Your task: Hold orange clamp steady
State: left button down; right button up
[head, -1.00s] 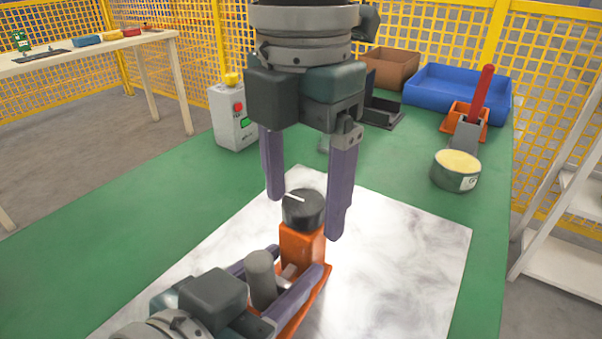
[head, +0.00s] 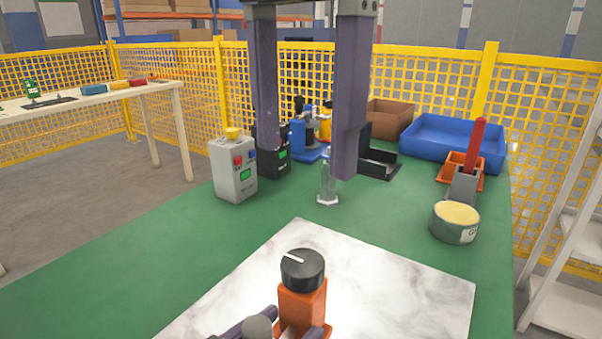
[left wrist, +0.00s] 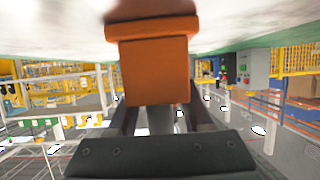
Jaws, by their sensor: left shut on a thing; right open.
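The orange clamp (head: 303,300) stands upright on the white marbled sheet at the bottom of the head view. A black round knob (head: 302,269) with a white line sits on its top. My left gripper (head: 268,325) is shut on the clamp low down, mostly cut off by the lower edge. In the left wrist view the orange clamp body (left wrist: 152,65) fills the upper middle, between the fingers. My right gripper (head: 305,160) is open and empty, high above and behind the clamp, its fingers pointing down.
The marbled sheet (head: 400,285) lies on a green table (head: 130,270). Behind are a grey button box (head: 233,172), a clear bottle (head: 328,180), a blue bin (head: 450,145), a brown bin (head: 390,117), a red-handled tool (head: 476,145) and a round tin (head: 454,225).

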pick_arm(q)
jog(key=shift+c, duration=1.2)
grip_release()
jog(key=shift+s, duration=0.1)
